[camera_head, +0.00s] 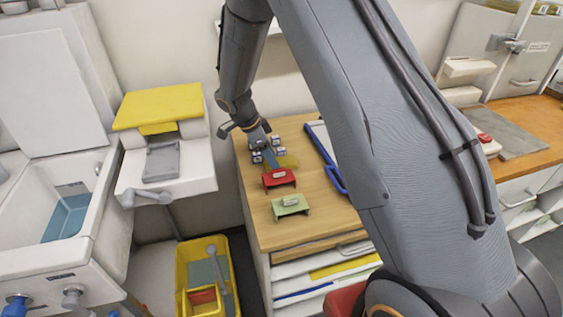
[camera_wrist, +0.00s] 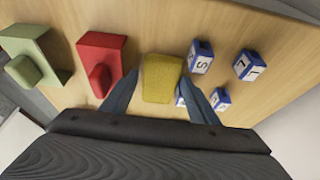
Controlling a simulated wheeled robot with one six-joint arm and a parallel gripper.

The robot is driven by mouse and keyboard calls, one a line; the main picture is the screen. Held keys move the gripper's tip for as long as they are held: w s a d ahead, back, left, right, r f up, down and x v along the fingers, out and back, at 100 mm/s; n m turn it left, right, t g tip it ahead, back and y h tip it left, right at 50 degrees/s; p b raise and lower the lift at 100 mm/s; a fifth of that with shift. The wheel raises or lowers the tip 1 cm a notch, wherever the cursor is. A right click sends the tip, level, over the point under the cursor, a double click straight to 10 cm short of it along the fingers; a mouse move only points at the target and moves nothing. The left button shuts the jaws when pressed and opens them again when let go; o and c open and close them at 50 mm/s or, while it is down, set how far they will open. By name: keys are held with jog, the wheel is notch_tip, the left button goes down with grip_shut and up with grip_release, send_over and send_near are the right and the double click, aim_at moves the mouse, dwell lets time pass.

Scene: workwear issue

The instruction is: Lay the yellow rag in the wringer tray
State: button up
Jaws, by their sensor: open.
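A small yellow cloth-like piece (camera_wrist: 161,80), which looks like the yellow rag, lies on the wooden counter. It also shows in the head view (camera_head: 288,161), partly hidden by my gripper (camera_head: 269,152). In the wrist view my gripper (camera_wrist: 161,76) is open, with one finger on each side of the piece. I cannot tell whether the fingers touch it. A yellow mop bucket (camera_head: 183,270) stands on the floor at lower left, with a grey panel (camera_head: 206,272) and a handle in it. I cannot tell for certain which part is the wringer tray.
A red stand (camera_wrist: 97,55) and a green stand (camera_wrist: 42,48) are left of the yellow piece. Several lettered blocks (camera_wrist: 200,57) are close on its right. A blue-edged board (camera_head: 322,142) lies on the counter (camera_head: 262,225). A sink (camera_head: 50,195) and a yellow-topped cranked unit (camera_head: 160,105) are at left.

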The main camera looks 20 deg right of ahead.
jog(key=shift+d+f, duration=0.2)
jog(key=shift+f, duration=0.3)
jog(key=c, duration=0.9)
jog(key=shift+r, duration=0.15)
